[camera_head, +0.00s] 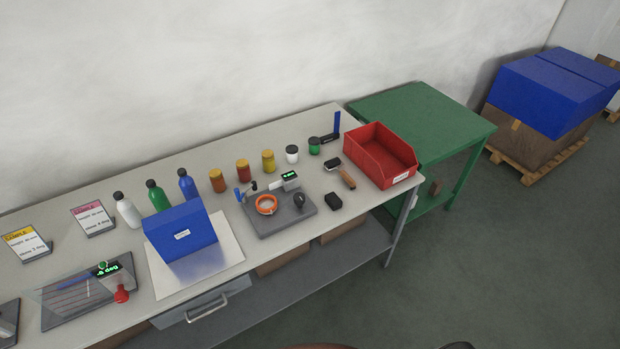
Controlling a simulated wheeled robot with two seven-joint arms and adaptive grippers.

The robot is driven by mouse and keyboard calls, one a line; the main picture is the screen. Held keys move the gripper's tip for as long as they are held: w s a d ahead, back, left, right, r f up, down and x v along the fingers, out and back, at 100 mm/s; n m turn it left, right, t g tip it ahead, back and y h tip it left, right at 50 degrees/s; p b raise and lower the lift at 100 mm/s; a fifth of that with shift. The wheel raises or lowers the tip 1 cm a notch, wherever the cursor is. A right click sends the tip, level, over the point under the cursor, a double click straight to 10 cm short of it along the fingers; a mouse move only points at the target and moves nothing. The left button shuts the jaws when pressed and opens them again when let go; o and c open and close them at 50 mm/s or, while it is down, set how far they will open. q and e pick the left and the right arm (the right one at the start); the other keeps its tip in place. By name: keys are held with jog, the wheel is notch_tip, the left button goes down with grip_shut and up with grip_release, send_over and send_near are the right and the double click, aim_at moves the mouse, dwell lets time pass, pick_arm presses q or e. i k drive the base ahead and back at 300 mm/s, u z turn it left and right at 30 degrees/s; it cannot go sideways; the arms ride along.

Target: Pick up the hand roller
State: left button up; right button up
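The hand roller (347,178) lies on the grey workbench (262,141) near its right end. Neither my left nor my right gripper can be made out in the head view.
A red open bin (366,160) stands right of the roller. A small black block (333,201) and a grey device (270,222) with an orange ring are nearby. Jars and bottles line the back. A green table (425,112) adjoins the bench; floor is clear in front.

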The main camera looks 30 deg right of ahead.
aim_at(335, 161)
jog(key=z, duration=2.8)
jog(key=i, duration=2.75)
jog(key=u, duration=1.35)
